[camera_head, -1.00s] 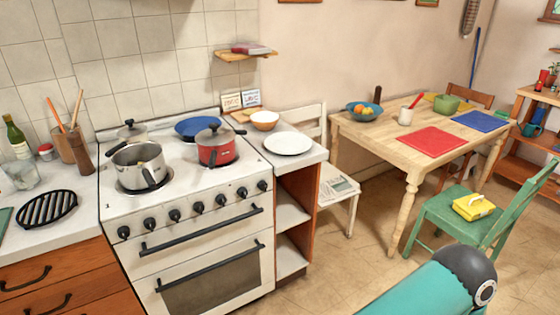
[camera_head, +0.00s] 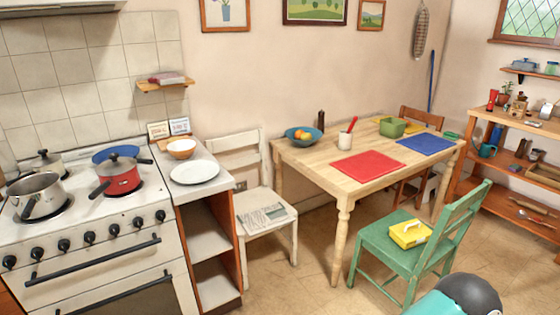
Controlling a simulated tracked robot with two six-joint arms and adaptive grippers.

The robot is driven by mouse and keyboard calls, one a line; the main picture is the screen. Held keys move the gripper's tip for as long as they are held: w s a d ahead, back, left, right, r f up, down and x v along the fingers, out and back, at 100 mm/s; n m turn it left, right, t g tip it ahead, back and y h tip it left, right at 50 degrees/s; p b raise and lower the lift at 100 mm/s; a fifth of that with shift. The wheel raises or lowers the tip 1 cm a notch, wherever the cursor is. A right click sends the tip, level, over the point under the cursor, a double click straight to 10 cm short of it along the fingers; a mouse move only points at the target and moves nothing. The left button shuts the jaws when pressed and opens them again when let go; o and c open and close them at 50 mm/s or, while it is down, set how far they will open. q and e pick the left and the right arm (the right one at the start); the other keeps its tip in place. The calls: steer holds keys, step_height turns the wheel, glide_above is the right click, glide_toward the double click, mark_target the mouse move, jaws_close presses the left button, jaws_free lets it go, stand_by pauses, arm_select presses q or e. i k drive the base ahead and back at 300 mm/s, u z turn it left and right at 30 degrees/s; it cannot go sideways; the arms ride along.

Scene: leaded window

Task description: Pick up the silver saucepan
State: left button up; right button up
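The silver saucepan (camera_head: 37,195) sits on the front left burner of the white stove (camera_head: 95,232), at the left of the head view. It looks open at the top, and its dark handle points toward the stove's front. A teal and dark grey part of mine shows at the bottom right, far from the silver saucepan. Neither gripper is in view.
A white chair (camera_head: 254,180) bears a newspaper. The wooden table (camera_head: 306,158) and green chair (camera_head: 409,243) stand at the right. Tiled floor shows between counter and table.

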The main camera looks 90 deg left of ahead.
mark_target(37, 195)
steer(key=z, duration=0.65)
steer(key=i, duration=0.2)
steer(key=u, duration=3.6)
steer(key=i, duration=0.35)
steer(key=u, duration=2.05)
steer(key=k, duration=0.4)
steer(key=u, duration=0.5)
steer(key=i, duration=1.45)
steer(key=z, duration=0.55)
